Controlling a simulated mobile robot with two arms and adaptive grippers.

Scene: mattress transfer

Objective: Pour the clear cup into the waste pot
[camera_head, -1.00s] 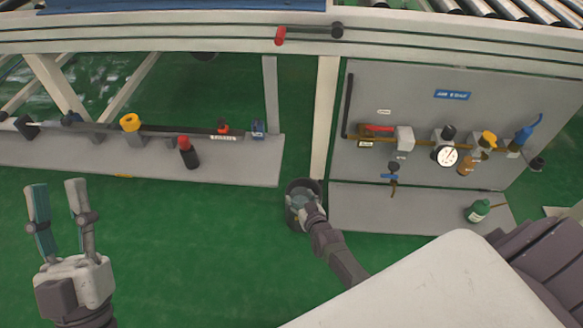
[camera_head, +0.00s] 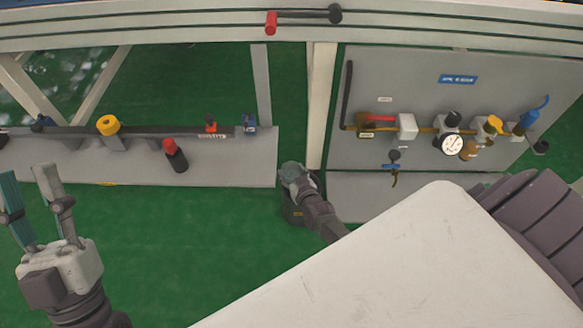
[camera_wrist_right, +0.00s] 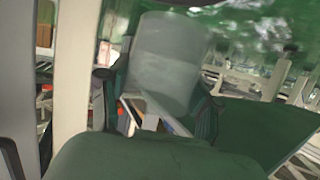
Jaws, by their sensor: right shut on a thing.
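A grey panel with a gauge (camera_head: 452,145) stands at the right. A large white surface (camera_head: 400,260) fills the lower right. Green floor is clear at lower left.

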